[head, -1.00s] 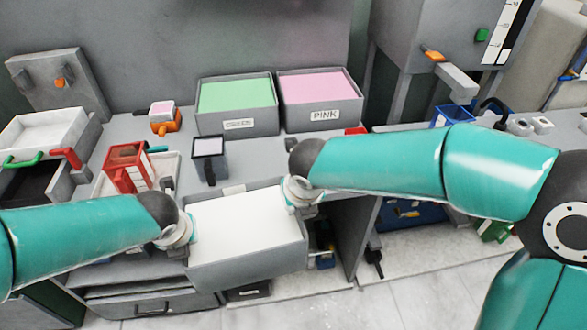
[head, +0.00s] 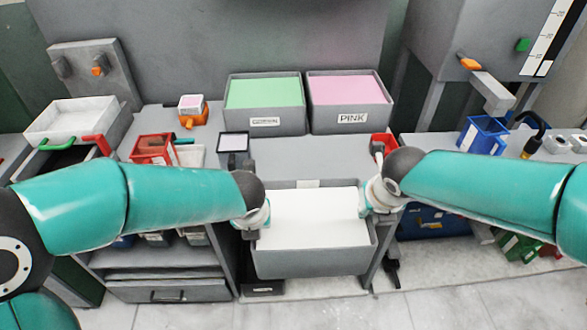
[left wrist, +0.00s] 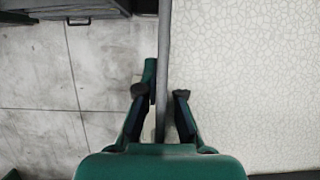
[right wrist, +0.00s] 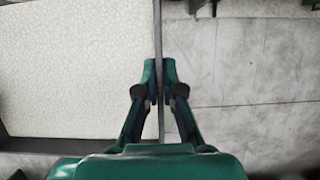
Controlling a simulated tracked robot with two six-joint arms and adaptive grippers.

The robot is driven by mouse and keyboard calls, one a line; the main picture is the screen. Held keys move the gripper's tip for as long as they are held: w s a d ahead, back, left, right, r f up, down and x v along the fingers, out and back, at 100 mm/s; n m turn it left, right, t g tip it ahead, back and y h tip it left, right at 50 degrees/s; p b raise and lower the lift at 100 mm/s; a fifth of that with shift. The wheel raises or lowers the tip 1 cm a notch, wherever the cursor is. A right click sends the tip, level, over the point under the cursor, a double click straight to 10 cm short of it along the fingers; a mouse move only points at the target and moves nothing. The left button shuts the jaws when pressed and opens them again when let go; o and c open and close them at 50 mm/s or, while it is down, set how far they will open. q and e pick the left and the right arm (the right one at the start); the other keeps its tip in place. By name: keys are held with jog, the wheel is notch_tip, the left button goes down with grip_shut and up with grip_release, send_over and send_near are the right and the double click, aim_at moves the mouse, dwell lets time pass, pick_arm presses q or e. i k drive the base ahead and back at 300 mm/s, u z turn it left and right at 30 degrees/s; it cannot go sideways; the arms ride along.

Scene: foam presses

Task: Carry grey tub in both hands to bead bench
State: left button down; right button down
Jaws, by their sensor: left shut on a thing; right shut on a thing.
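The grey tub (head: 312,264), filled level with white beads, hangs in front of the bench (head: 300,155) between my two arms. My left gripper (head: 252,226) is at its left wall; the left wrist view shows the fingers (left wrist: 161,95) on either side of that wall (left wrist: 163,60). My right gripper (head: 372,208) is at the right wall; the right wrist view shows its fingers (right wrist: 159,92) closed on that wall (right wrist: 158,40). The tub looks about level. Its underside is hidden.
A green-filled bin (head: 263,105) and a pink-filled bin (head: 348,103) stand at the back of the bench. A red crate (head: 153,149), a small dark-framed box (head: 233,146) and an orange holder (head: 193,112) stand left. A blue crate (head: 482,135) is right. The bench middle is clear.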

aim_at(310, 167)
jog(key=u, duration=0.1)
jog(key=k, duration=0.55)
jog(key=z, duration=0.4)
jog(key=i, duration=1.6)
jog(key=u, duration=0.35)
